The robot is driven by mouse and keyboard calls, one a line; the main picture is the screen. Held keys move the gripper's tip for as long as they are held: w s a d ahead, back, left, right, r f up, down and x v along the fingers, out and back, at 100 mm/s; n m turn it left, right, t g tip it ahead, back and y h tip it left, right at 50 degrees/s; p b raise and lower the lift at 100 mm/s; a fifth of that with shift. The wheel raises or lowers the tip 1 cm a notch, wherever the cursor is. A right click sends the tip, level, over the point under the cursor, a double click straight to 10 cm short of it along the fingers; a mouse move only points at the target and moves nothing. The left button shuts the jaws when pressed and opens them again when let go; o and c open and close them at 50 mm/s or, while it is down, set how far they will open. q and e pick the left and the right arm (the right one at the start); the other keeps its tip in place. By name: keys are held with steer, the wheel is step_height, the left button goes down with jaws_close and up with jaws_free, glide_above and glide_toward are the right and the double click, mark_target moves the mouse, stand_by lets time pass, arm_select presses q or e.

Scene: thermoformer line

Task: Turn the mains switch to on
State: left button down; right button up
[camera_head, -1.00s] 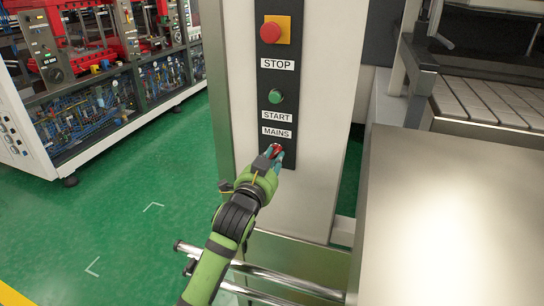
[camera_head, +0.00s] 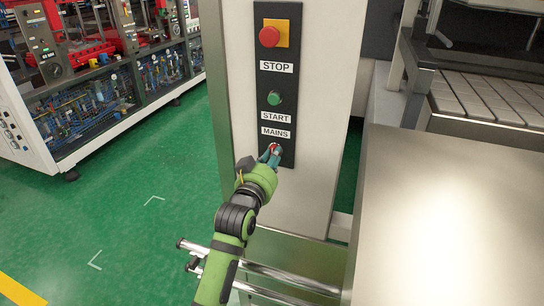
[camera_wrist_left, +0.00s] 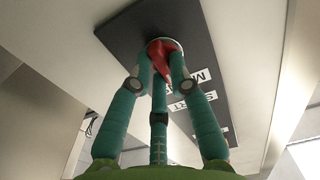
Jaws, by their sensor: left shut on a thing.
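The mains switch (camera_head: 274,149) is a red knob at the bottom of a dark control strip (camera_head: 287,93), under the MAINS label (camera_head: 276,132). My left gripper (camera_head: 269,156) reaches it from below and mostly hides it in the head view. In the left wrist view the red knob (camera_wrist_left: 162,58) sits on a light round base. The teal fingers of my left gripper (camera_wrist_left: 161,66) are closed around it, one on either side and a third below. The knob looks slanted in that view; its exact setting cannot be told. My right gripper is not in view.
Above the switch are the green START button (camera_head: 274,98) and the red STOP button (camera_head: 270,37) on a yellow plate. A metal rail (camera_head: 270,278) runs low below the panel. A broad metal surface (camera_head: 455,220) stands at the right. Green floor (camera_head: 130,220) is clear at the left.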

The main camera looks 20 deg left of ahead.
arm_select(q)
steer(key=shift+r, duration=0.1)
stand_by(0.4)
steer(key=c, duration=1.1)
jaws_free()
steer(key=shift+c, duration=0.2)
steer(key=s, duration=1.2)
steer(key=shift+a, duration=0.2)
